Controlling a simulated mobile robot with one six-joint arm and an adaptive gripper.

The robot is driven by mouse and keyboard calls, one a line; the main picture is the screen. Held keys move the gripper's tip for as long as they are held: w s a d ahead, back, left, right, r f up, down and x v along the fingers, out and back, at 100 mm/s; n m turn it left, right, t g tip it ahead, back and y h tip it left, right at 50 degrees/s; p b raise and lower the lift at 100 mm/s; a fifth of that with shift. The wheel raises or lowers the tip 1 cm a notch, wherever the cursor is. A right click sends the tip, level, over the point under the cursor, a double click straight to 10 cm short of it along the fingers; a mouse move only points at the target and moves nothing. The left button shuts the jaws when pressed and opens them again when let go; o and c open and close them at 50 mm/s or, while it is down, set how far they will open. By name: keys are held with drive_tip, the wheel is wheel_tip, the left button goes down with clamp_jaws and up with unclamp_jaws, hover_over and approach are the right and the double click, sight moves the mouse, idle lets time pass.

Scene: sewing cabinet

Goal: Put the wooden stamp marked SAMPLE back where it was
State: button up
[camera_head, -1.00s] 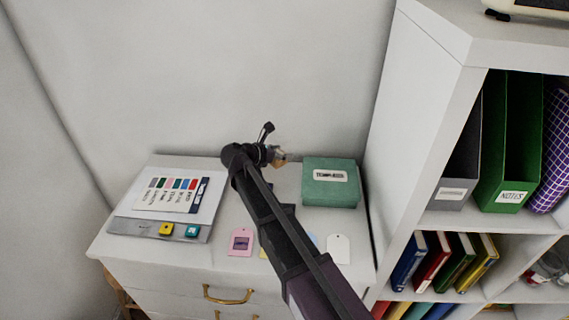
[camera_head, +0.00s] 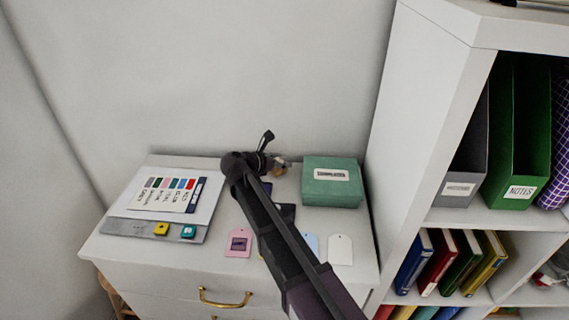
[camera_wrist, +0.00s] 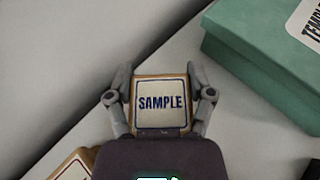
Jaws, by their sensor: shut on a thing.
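The wooden stamp marked SAMPLE (camera_wrist: 161,102) is between the two fingers of my gripper (camera_wrist: 160,84) in the wrist view. Its pale face with a dark blue border and blue lettering is toward the camera, and a tan wooden rim shows around it. My gripper is shut on it. In the head view my gripper (camera_head: 277,163) is over the back of the white cabinet top (camera_head: 225,272), left of the green box. A small tan piece of the stamp (camera_head: 278,172) shows there. I cannot tell whether the stamp touches the cabinet top.
A green labelled box (camera_head: 331,187) stands close on the right. Another wood-edged piece (camera_wrist: 72,166) lies at the wrist view's lower left. Pink (camera_head: 238,243) and white tags (camera_head: 340,250) lie in front.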

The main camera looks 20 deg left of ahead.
drive_tip(key=shift+f, duration=0.1)
drive_tip(key=o, duration=1.1)
drive_tip(key=shift+r, duration=0.25)
drive_tip(key=p+v, duration=0.4)
drive_tip(key=v, duration=0.6)
drive_tip(key=shift+s+a+r, duration=0.1)
drive_tip(key=shift+s+a, duration=0.05)
drive_tip(key=shift+s, duration=0.1)
drive_tip(key=shift+s+a+r+p, duration=0.15)
drive_tip(key=shift+s+a+p, duration=0.2)
drive_tip(key=shift+s, duration=0.25)
